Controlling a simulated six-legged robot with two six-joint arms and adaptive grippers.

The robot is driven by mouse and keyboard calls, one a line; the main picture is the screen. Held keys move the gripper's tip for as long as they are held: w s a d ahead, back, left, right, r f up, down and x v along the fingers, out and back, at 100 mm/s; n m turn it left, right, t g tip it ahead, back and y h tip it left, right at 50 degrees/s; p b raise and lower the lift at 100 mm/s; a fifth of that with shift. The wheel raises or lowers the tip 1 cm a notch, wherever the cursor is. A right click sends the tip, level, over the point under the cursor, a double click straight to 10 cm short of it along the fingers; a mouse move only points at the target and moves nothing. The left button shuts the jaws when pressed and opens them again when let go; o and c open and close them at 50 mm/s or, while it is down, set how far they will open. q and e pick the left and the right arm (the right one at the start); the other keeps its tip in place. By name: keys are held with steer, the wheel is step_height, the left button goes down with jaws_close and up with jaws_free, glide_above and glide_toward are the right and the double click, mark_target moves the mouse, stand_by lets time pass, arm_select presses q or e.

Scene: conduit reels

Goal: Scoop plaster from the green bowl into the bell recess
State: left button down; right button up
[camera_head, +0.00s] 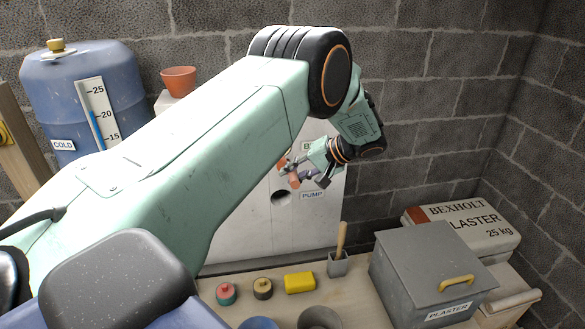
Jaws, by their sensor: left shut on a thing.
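My left gripper (305,177) is at the white wall panel (245,228), in front of its upper right part. It is shut on a small reddish-brown thing (293,180), largely hidden by the fingers; I cannot tell what it is. A label starting with "B" (306,146) shows just above the gripper, the rest hidden by my arm. Any recess beside that label is hidden. A dark round hole (281,198) sits below the gripper, left of the "PUMP" label (312,195). I see no green bowl. My right gripper is out of view.
A blue barrel (85,90) stands left.

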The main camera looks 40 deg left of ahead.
arm_select(q)
steer(key=shift+s+d+p, duration=0.75)
steer(key=shift+d, duration=0.3)
steer(key=shift+s+d, duration=1)
steer(key=shift+d, duration=0.15)
steer(key=shift+s+d, duration=0.75)
steer(key=shift+d, duration=0.25)
steer(key=shift+a+f, duration=0.1)
